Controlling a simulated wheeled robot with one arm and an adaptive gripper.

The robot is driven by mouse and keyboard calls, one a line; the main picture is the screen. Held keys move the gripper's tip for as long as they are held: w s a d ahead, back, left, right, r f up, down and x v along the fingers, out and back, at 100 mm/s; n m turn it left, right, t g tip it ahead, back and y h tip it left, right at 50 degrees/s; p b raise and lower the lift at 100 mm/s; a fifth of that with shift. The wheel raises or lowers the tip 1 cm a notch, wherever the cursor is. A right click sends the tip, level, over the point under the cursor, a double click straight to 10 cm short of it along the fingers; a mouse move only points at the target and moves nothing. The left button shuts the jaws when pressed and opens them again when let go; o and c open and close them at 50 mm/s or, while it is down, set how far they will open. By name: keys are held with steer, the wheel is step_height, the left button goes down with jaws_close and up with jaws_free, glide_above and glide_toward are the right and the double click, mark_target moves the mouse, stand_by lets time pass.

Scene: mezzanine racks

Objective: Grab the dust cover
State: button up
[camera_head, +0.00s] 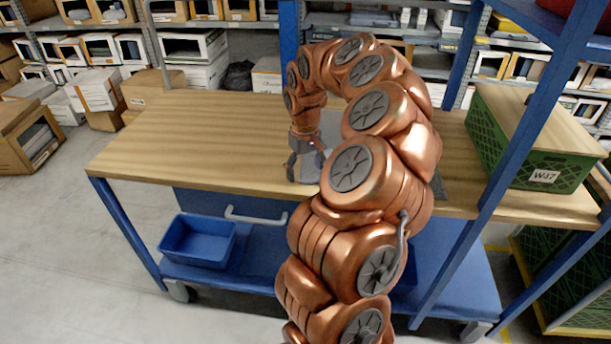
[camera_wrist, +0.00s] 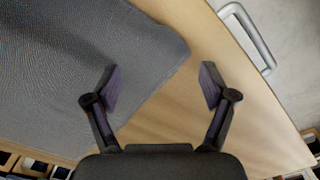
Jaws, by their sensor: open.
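A grey cloth, which looks like the dust cover (camera_wrist: 75,75), lies flat on the wooden tabletop (camera_wrist: 240,110). In the wrist view it fills the upper left, and its rounded corner reaches between my fingers. In the head view a grey part of the cover (camera_head: 310,174) shows beside my gripper; my arm hides much of it. My gripper (camera_wrist: 160,74) is open and empty, above the cover's edge. The left finger is over the cloth and the right finger is over bare wood near the corner. In the head view my gripper (camera_head: 306,160) points down at the tabletop.
A green crate (camera_head: 530,150) labelled W37 stands at the table's right end. Blue posts (camera_head: 530,130) rise along the right side. A blue bin (camera_head: 198,240) sits on the lower shelf. A handle (camera_head: 255,215) juts from the table front. The left tabletop is clear.

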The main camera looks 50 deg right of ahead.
steer(key=shift+f, duration=0.4)
steer(key=shift+c, duration=0.6)
steer(key=shift+a, duration=0.15)
steer(key=c, duration=0.5)
steer(key=shift+s, duration=0.1)
steer(key=shift+r, duration=0.3)
steer(key=shift+c, duration=0.3)
steer(key=r, duration=0.2)
steer(key=shift+d+r+p, duration=0.2)
steer(key=shift+r+p, duration=0.1)
steer(key=shift+r, duration=0.05)
jaws_close()
step_height(320, 180, up, 9)
steer(key=p, duration=0.2)
steer(key=shift+p, duration=0.4)
steer(key=shift+f, duration=0.1)
